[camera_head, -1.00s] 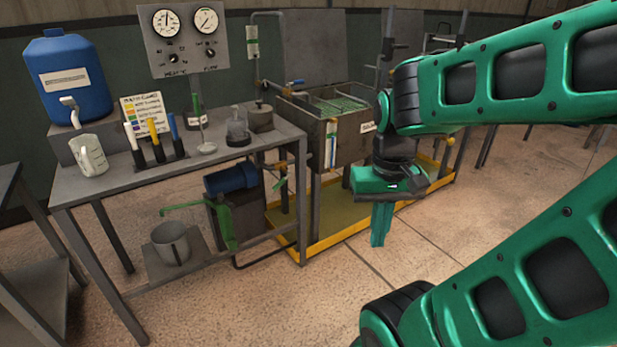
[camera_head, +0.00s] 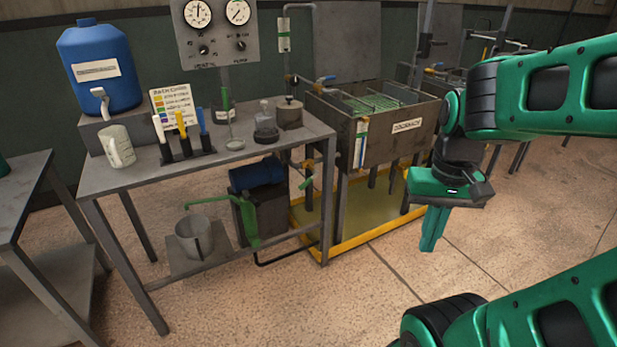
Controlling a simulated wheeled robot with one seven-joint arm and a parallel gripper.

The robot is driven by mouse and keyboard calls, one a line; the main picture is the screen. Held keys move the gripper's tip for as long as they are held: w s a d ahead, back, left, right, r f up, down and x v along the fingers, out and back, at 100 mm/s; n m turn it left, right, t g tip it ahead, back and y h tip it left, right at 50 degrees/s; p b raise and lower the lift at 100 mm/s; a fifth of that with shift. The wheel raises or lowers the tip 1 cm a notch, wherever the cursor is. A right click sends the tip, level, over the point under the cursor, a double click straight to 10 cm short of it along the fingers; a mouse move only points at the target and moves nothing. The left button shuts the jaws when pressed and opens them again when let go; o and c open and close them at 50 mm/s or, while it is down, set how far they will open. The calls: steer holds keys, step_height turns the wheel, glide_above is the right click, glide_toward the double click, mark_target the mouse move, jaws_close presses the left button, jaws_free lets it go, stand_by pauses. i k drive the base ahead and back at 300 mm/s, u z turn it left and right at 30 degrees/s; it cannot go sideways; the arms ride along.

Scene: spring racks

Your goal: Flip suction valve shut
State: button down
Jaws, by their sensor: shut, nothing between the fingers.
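A small brass valve (camera_head: 308,166) with a green lever (camera_head: 306,183) stands on the pipe beside the blue-topped pump (camera_head: 257,176), under the right end of the steel bench. The lever is small in view and slants; I cannot tell whether the valve is open or shut. Another valve with a blue lever (camera_head: 325,78) sits on the pipe at the tank's back left corner. No label shows which is the suction valve. My gripper (camera_head: 430,243) is shut and empty, pointing down to the right of both valves, apart from them and in front of the tank.
The grey bench (camera_head: 214,165) carries a blue jug (camera_head: 98,70), a pitcher and bottles. A metal bucket (camera_head: 194,236) stands on its lower shelf. The tank (camera_head: 375,128) stands over a yellow-rimmed tray (camera_head: 352,243). Tiled floor in front is clear.

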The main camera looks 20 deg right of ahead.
mark_target(308, 182)
steer(key=i, duration=0.9)
steer(key=u, duration=0.05)
